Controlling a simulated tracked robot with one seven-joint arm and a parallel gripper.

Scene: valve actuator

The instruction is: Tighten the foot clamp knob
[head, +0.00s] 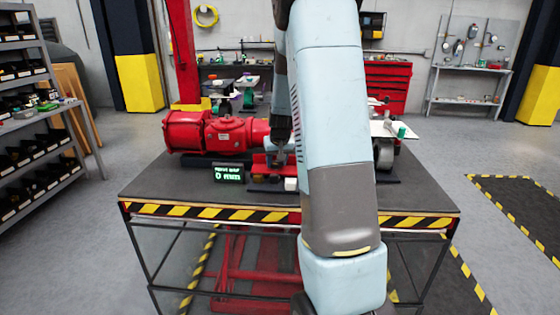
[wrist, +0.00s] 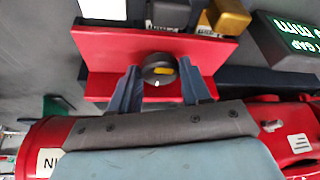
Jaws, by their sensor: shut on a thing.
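The foot clamp knob (wrist: 158,66) is a dark round knob with a small yellow mark. It sits at the edge of a red bracket (wrist: 200,48) in the wrist view. My gripper (wrist: 160,84) has one grey-blue finger on each side of the knob and is shut on it. In the head view my gripper (head: 281,156) is at the red bracket (head: 262,165), and the arm hides much of that spot. The knob cannot be made out there.
A red actuator (head: 215,133) lies on the dark table (head: 150,185) to the left. A small display (head: 228,173) reads 0 mm. A yellow block (wrist: 229,18) and a dark block (wrist: 172,13) stand by the bracket. The table's front left is clear.

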